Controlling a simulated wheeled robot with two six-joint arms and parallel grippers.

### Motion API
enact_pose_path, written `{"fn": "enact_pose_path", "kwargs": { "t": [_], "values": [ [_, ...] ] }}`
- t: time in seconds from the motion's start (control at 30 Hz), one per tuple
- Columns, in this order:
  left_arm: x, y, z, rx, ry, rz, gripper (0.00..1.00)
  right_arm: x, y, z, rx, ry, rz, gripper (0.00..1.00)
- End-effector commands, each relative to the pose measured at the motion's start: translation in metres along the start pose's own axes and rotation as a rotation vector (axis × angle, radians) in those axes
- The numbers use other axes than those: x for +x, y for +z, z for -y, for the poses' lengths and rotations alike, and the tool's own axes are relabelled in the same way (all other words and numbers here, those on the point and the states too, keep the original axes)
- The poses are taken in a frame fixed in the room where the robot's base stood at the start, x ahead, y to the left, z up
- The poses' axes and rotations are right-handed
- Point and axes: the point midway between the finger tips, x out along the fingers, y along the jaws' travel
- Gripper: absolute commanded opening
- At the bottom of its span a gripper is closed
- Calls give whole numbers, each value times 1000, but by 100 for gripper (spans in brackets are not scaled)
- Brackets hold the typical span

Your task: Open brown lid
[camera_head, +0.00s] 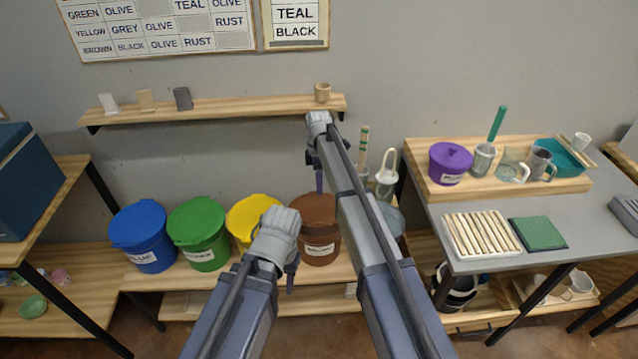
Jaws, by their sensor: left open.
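The brown bucket (319,248) stands on the low wooden bench, right of the yellow bucket, with a white label on its front. Its brown lid (306,208) looks shut on top, and my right arm covers its right part. My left gripper (291,277) is the lower one, in front of the yellow and brown buckets; its fingers point down and are open, with nothing seen between them. My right gripper (319,180) hangs above the brown lid in the picture. Its fingers are seen edge-on, so their opening does not show.
Blue (148,250), green (200,247) and yellow (240,222) lidded buckets stand left of the brown one. A wall shelf (220,108) runs above. A grey table (590,225) at right holds a purple pot (449,163), cups and a green tile. A shelf unit stands at left.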

Motion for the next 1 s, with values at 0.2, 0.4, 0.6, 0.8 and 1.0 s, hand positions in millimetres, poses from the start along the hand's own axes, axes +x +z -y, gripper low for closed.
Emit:
{"fn": "enact_pose_path", "kwargs": {
  "t": [0.2,0.4,0.6,0.8,1.0],
  "values": [
    [-34,2,3,0,0,0,45,-34,0,0,0,1,0,45],
    [-58,3,6,0,0,0,45,-58,0,-1,0,1,0,45],
    [-65,4,6,0,0,0,45,-65,0,-1,0,2,0,45],
    [-64,4,6,0,0,0,45,-64,0,-1,0,2,0,45],
    [-64,4,6,0,0,0,45,-64,0,-1,1,1,0,45]
  ]
}}
